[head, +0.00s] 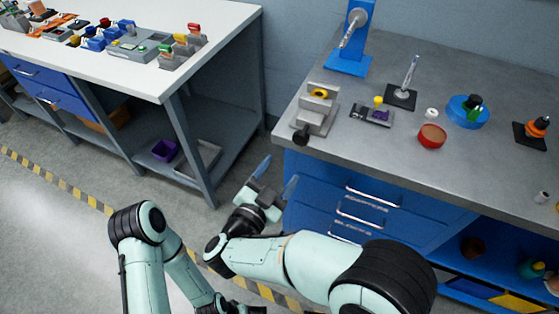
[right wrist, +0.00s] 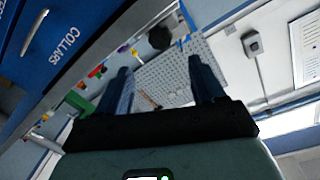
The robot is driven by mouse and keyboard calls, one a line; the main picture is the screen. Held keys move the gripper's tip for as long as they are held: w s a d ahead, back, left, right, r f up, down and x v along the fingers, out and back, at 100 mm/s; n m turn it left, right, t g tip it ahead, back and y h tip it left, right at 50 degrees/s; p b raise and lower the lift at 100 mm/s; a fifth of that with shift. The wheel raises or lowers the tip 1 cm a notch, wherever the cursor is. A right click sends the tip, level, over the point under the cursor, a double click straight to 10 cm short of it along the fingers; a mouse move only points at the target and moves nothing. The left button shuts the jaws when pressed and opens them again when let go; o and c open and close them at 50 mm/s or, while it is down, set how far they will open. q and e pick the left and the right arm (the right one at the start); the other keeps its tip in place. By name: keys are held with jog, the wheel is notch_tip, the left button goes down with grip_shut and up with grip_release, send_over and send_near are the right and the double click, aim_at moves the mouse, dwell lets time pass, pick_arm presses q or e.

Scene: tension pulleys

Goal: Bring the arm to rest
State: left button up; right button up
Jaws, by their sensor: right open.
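My right gripper (head: 278,176) is in the gap between the two benches, in front of the left end of the grey-topped bench (head: 455,178). Its two blue fingers are apart with nothing between them. In the right wrist view the fingers of the right gripper (right wrist: 160,78) are also spread and empty, with a pegboard wall far behind them. My left arm (head: 145,255) is folded at the lower left of the head view. Its lower end runs to the bottom edge, and I cannot make out its gripper there.
The grey-topped bench carries a grey vise-like block (head: 316,112), a blue stand (head: 350,62), a red round cup (head: 432,136) and a blue round base (head: 468,112). The white table (head: 215,40) at left holds several small parts. Floor between them is clear.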

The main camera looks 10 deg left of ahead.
jog(key=w+d+f+n+g+y+p, duration=0.2)
jog(key=d+f, duration=0.2)
jog(key=f, duration=0.4)
jog(key=w+d+f+n+g+y+p, duration=0.1)
jog(key=w+d+f+n+y+p, duration=0.15)
jog(key=f, duration=0.55)
jog(key=s+d+f+n+g+y+p, duration=0.1)
jog(key=s+d+f+g, duration=0.15)
jog(key=f, duration=0.25)
jog(key=s+d+f+g+p, duration=0.2)
jog(key=s+d+f, duration=0.1)
jog(key=d+f, duration=0.15)
jog(key=s+d+f+g+y+p, duration=0.1)
jog(key=s+f+g, duration=0.1)
jog(key=s, duration=0.6)
jog(key=s+d+f+g+y+p, duration=0.1)
jog(key=s+f+g+y, duration=0.1)
jog(key=s, duration=0.6)
jog(key=s+d+f+g+y+p, duration=0.1)
jog(key=s+f+g+p, duration=0.1)
jog(key=s+g, duration=0.3)
jog(key=s+f, duration=0.1)
jog(key=s, duration=0.2)
jog(key=shift+s+d+f+g, duration=0.2)
jog(key=shift+s+g, duration=0.15)
